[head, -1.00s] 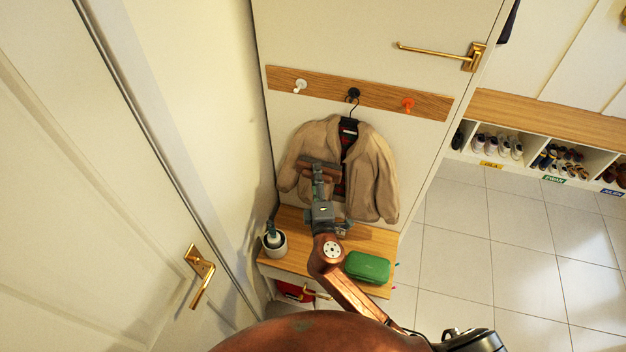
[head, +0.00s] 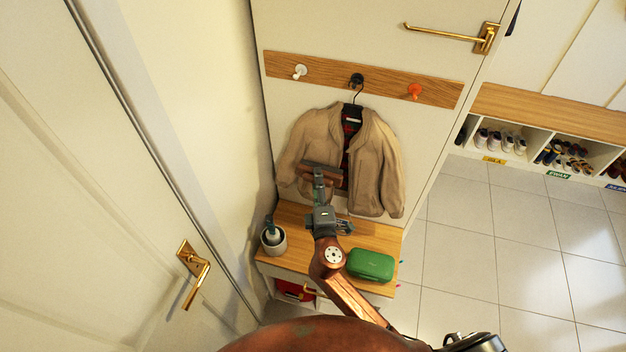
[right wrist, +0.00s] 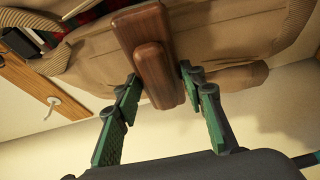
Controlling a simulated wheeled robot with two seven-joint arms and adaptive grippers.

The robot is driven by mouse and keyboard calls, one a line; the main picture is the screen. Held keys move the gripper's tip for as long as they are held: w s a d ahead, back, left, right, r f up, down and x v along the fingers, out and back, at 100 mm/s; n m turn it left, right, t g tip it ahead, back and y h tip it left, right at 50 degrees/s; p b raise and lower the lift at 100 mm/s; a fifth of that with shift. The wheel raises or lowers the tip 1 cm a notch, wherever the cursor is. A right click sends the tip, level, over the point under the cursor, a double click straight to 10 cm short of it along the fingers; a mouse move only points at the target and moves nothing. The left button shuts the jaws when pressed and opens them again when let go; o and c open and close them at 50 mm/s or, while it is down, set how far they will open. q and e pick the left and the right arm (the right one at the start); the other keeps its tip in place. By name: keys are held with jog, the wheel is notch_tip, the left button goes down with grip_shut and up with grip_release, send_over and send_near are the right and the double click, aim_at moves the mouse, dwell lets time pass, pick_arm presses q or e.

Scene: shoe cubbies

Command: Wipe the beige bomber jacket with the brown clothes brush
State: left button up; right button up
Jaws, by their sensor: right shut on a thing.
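The beige bomber jacket (head: 375,165) hangs open from the black middle hook (head: 356,80) on a hanger, showing a dark plaid lining. My right gripper (head: 319,178) is in front of the jacket's left side. It is shut on the brown clothes brush (head: 321,166), which lies across the jacket's lower left front. In the right wrist view the brush (right wrist: 150,55) sits between the green fingers, its head up against or very near the jacket (right wrist: 215,45); bristles are hidden, so contact is unclear. My left gripper is not in view.
Below the jacket is a small wooden-topped bench (head: 385,238) with a green case (head: 371,265) and a white pot (head: 273,240). A white hook (head: 299,72) and an orange hook (head: 415,91) flank the middle one. Shoe cubbies (head: 540,150) and open tiled floor lie to the right.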

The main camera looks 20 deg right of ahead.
jog(key=shift+f+b, duration=0.6)
jog(key=shift+f, duration=0.35)
jog(key=shift+r, duration=0.1)
jog(key=shift+s, duration=0.1)
jog(key=s+a, duration=0.3)
jog(key=s, duration=0.2)
jog(key=shift+a, duration=0.25)
jog(key=shift+s+a, duration=0.4)
jog(key=shift+s, duration=0.2)
jog(key=shift+s+a, duration=0.4)
jog(key=shift+s, duration=0.2)
